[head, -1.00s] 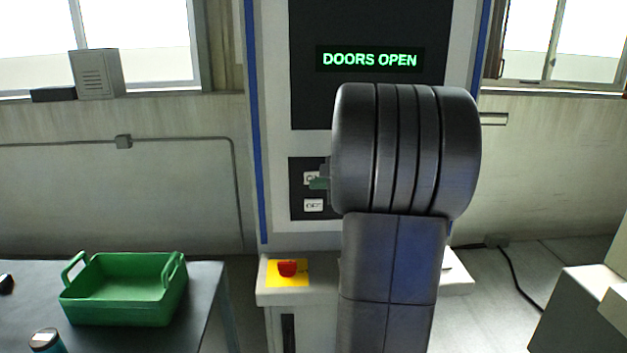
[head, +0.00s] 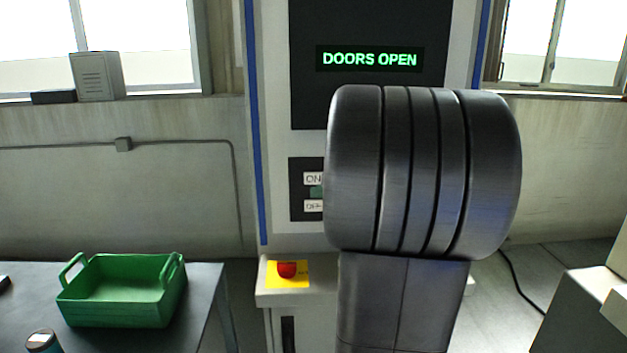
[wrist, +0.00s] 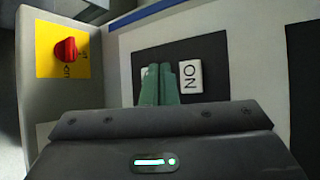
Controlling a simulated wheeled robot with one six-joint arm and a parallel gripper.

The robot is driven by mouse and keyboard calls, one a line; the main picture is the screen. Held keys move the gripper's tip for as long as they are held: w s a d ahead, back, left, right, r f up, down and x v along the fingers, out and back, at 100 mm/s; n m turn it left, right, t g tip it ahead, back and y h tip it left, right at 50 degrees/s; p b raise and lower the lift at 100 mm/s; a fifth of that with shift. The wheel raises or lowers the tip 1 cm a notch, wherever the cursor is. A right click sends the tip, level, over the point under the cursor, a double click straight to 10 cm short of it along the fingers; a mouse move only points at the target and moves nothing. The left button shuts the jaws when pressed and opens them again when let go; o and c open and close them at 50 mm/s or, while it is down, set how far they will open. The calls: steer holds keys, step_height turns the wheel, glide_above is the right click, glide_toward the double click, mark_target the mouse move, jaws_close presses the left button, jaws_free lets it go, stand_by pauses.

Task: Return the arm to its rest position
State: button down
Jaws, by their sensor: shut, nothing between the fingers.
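My arm stands large in the middle of the head view, in front of the machine cabinet (head: 272,215), and hides part of its control panel. My gripper (wrist: 157,72) shows in the wrist view as two green fingers pressed together with nothing between them. The fingers lie in the picture over the dark switch panel (wrist: 208,50), beside the white ON label (wrist: 190,77). I cannot tell whether they touch the panel. In the head view, only a bit of green between the ON label (head: 313,179) and the OFF label (head: 313,206) shows of the fingers.
A screen (head: 370,59) reads DOORS OPEN. A red knob on a yellow plate (head: 287,270) sits on the ledge left of my arm. A green crate (head: 122,290) and a blue-sided can (head: 43,342) stand on the left table (head: 205,285). A pale block (head: 580,305) stands at right.

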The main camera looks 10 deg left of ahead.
steer(key=shift+w, duration=0.1)
steer(key=s, duration=0.2)
steer(key=s+d, duration=0.1)
steer(key=s, duration=0.1)
stand_by(0.8)
steer(key=shift+w, duration=0.15)
